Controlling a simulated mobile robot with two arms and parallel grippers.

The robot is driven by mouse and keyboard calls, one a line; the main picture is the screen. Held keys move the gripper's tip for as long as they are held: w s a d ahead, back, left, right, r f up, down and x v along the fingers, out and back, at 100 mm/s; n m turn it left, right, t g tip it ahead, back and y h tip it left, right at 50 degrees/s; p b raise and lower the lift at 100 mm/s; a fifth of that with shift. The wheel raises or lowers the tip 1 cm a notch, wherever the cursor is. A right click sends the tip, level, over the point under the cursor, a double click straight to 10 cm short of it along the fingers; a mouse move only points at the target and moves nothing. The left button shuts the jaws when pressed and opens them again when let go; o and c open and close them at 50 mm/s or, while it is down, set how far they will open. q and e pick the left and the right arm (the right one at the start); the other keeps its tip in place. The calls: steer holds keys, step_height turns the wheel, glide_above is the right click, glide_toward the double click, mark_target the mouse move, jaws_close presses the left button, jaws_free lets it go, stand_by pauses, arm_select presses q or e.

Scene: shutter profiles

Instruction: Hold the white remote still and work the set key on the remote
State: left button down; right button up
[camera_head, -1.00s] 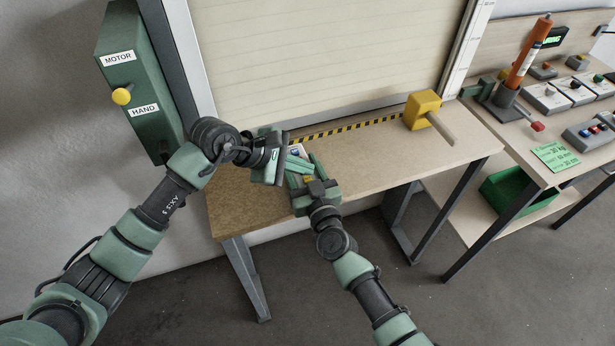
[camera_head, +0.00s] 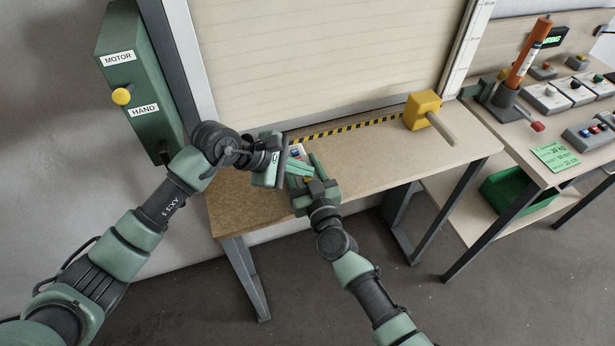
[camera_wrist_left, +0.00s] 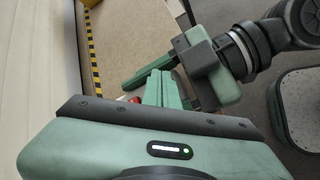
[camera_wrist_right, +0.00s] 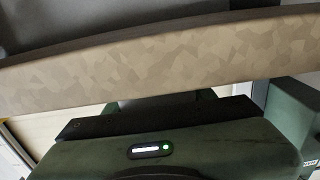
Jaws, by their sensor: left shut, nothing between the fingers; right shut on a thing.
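The white remote (camera_head: 298,150) shows only in part between my two grippers, above the left part of the workbench. Small blue and red spots show on it. My right gripper (camera_head: 305,166) is shut on the remote. My left gripper (camera_head: 308,171) is shut with nothing between its fingers, and reaches across the remote from the left. In the left wrist view its light green fingers (camera_wrist_left: 160,90) lie together, close to the right gripper (camera_wrist_left: 165,72). The set key is hidden, and I cannot tell whether the left fingertips touch it. The right wrist view does not clearly show the remote.
The wooden workbench (camera_head: 380,160) is mostly clear, with a yellow block with a handle (camera_head: 423,110) at its right. A roller shutter (camera_head: 320,60) stands behind it. A green motor/hand box (camera_head: 135,80) hangs at left. A control desk (camera_head: 530,145) stands at right.

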arm_select(q)
steer(key=shift+f, duration=0.5)
stand_by(0.5)
steer(key=shift+r, duration=0.9)
step_height(320, 180, up, 5)
stand_by(0.4)
stand_by(0.4)
arm_select(e)
steer(key=o, duration=1.6)
steer(key=shift+o, duration=0.2)
